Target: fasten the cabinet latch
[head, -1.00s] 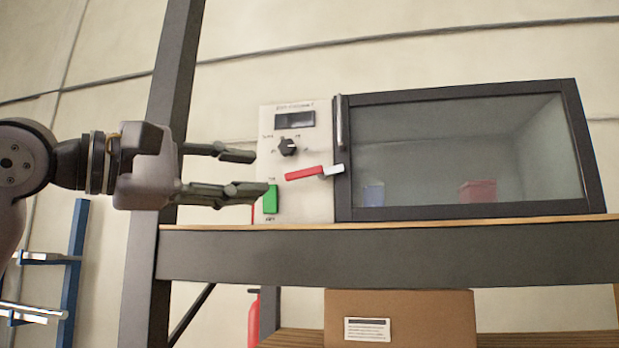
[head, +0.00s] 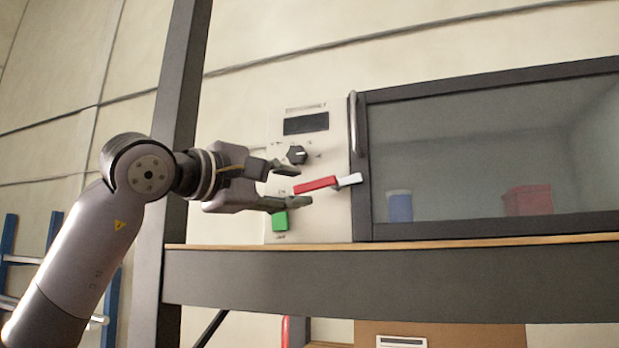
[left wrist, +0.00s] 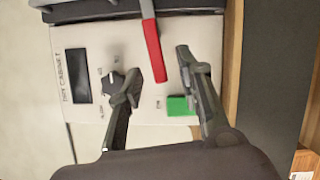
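The cabinet latch is a red handle (head: 316,185) with a pale tip (head: 349,180) on a light control panel (head: 335,215). The handle slants slightly, its left end lower, and the pale tip reaches the edge of the dark-framed glass door (head: 480,86), which looks closed. My left gripper (head: 303,186) is open at the handle's left end, one finger above and one below in the picture. In the left wrist view, the red handle (left wrist: 153,50) lies between the spread fingers (left wrist: 158,67); I cannot tell if either touches it. My right gripper is not in view.
A black knob (head: 297,155), a dark display (head: 306,123) and a green button (head: 280,221) are close to the gripper. The door has a vertical handle (head: 353,125). The cabinet stands on a shelf (head: 400,275) beside a dark upright post (head: 184,100). Blue and red items show behind the glass.

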